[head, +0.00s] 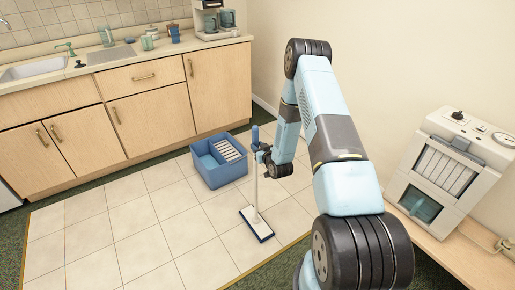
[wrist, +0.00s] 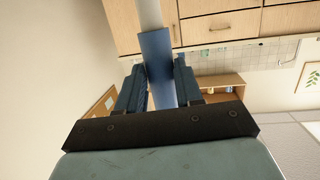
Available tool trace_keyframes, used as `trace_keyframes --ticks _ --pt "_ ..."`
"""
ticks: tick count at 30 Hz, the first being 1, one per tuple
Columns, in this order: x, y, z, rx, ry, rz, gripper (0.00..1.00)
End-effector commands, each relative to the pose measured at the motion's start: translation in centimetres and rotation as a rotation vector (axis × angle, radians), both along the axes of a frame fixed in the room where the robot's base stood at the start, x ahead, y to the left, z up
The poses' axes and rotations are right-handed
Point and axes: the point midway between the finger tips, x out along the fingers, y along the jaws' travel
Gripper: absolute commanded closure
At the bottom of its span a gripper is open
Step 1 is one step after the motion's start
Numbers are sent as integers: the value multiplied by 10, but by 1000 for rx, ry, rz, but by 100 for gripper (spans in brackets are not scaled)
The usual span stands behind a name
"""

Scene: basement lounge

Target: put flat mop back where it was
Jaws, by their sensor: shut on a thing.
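The flat mop (head: 255,190) stands close to upright in the head view, with a white pole, a blue grip at the top and a flat white and blue head low over the tiles. I cannot tell whether the head touches the floor. My gripper (head: 262,153) is shut on the mop's pole just below the top grip. In the wrist view, the mop's pole with its blue sleeve (wrist: 155,55) runs between the two dark fingers of my gripper (wrist: 160,88).
A blue bucket (head: 222,178) with a white slatted wringer stands on the tiles just left of the mop. Wooden cabinets (head: 150,118) with a sink counter line the back. A bench (head: 450,235) with a white machine (head: 447,165) is at right. Tiles at front left are clear.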

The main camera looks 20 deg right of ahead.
Motion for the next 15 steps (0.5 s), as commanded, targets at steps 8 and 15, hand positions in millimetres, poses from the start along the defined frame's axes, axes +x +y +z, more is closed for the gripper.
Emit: trace_keyframes --ticks 8,15 --pt "0 0 0 0 0 1 53" --pt "0 1 0 0 0 1 39"
